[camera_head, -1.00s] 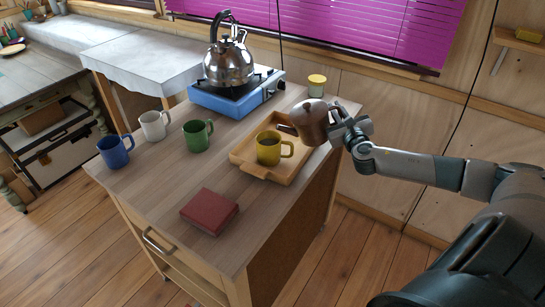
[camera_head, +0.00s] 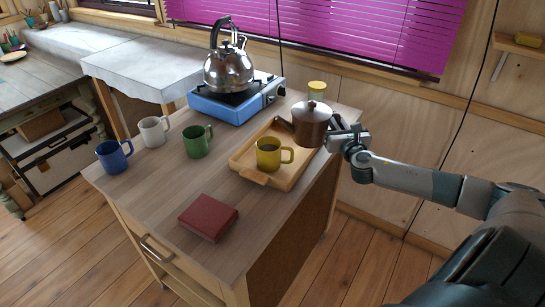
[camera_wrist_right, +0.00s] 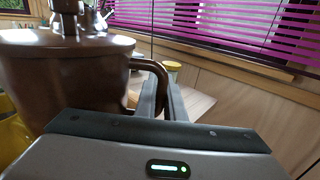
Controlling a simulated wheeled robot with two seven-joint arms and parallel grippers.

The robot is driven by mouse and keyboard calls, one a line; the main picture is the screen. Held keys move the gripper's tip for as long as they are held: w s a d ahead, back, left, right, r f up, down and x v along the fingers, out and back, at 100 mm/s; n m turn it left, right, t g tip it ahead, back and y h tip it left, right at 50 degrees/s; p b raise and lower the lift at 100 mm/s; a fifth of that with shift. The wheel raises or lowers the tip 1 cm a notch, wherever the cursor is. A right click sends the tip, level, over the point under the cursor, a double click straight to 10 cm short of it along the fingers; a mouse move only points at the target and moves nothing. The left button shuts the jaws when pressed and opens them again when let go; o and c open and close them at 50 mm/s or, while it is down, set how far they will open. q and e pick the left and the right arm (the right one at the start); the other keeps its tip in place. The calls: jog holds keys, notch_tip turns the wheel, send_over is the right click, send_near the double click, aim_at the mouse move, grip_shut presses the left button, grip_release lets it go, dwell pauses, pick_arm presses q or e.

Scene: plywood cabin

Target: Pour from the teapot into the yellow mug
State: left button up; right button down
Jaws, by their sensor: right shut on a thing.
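The brown teapot (camera_head: 311,124) is held in the air above the back right part of the wooden tray (camera_head: 249,153), close to upright. My right gripper (camera_head: 336,136) is shut on its handle; in the right wrist view the handle (camera_wrist_right: 160,82) passes between the fingers and the teapot body (camera_wrist_right: 70,80) fills the left side. The yellow mug (camera_head: 268,155) stands upright on the tray, to the left of and below the teapot. The teapot's spout is not clear in the head view. My left gripper is out of view.
Blue (camera_head: 114,156), white (camera_head: 153,131) and green (camera_head: 197,141) mugs stand on the left of the counter. A red box (camera_head: 208,217) lies near the front. A kettle (camera_head: 229,72) sits on a blue stove (camera_head: 238,103) behind. A yellow-lidded jar (camera_head: 317,91) stands beyond the teapot.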

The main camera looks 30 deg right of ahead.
notch_tip(320, 180, up, 4)
jog(key=p, duration=0.3)
jog(key=shift+r+p, duration=0.1)
jog(key=shift+p, duration=0.2)
